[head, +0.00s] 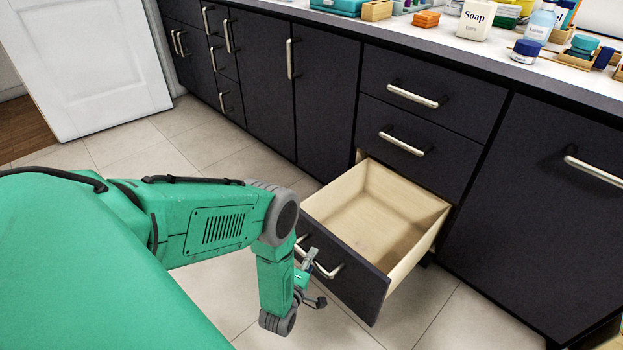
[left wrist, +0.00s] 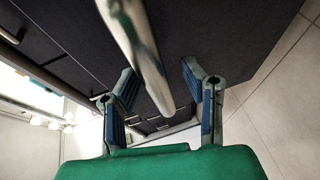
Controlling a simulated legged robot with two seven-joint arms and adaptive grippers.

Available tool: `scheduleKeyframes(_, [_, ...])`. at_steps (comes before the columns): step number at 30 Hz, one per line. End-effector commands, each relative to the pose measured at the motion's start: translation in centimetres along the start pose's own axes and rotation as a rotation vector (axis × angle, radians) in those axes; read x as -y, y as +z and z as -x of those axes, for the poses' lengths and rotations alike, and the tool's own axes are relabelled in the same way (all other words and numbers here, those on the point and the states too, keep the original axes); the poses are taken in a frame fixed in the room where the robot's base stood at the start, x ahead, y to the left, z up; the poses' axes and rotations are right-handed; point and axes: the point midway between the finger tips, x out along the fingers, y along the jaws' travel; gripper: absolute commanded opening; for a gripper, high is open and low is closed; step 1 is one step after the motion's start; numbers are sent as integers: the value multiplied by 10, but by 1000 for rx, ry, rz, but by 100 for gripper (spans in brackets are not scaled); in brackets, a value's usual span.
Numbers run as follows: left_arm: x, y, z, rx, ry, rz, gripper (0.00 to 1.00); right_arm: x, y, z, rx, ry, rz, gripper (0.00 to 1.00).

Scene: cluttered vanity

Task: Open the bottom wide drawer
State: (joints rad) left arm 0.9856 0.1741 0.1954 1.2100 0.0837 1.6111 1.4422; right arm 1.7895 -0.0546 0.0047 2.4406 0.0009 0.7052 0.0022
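The bottom wide drawer (head: 358,283) has a dark front and pale wooden sides. In the head view it is pulled well out of the cabinet, and its inside is empty. Its metal bar handle (head: 328,271) is on the front, partly hidden by my left gripper (head: 312,279). In the left wrist view the handle (left wrist: 140,50) runs between the two spread fingers of my left gripper (left wrist: 158,82). The fingers look open, with a gap beside the bar. My right gripper is in neither view.
Two shut drawers (head: 418,125) sit above the open one. A dark cabinet door (head: 545,210) is at the right, with more doors to the left. The countertop (head: 450,42) holds soap, bottles and boxes. A white door (head: 95,60) stands at the back left. Tiled floor is clear.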

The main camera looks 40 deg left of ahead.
Motion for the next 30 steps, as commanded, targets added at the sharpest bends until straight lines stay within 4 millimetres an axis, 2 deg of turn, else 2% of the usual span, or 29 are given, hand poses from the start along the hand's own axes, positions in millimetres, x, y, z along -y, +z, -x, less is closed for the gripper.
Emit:
scheduleKeyframes(7, [0, 1, 9, 2, -2, 1, 38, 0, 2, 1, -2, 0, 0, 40])
scheduleKeyframes(21, [2, -1, 100, 1, -4, 1, 38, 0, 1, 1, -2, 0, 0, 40])
scheduleKeyframes(25, [2, -1, 113, 0, -3, 2, 38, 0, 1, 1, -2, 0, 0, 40])
scheduleKeyframes(30, [2, -1, 120, 0, -3, 2, 38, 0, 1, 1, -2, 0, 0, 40])
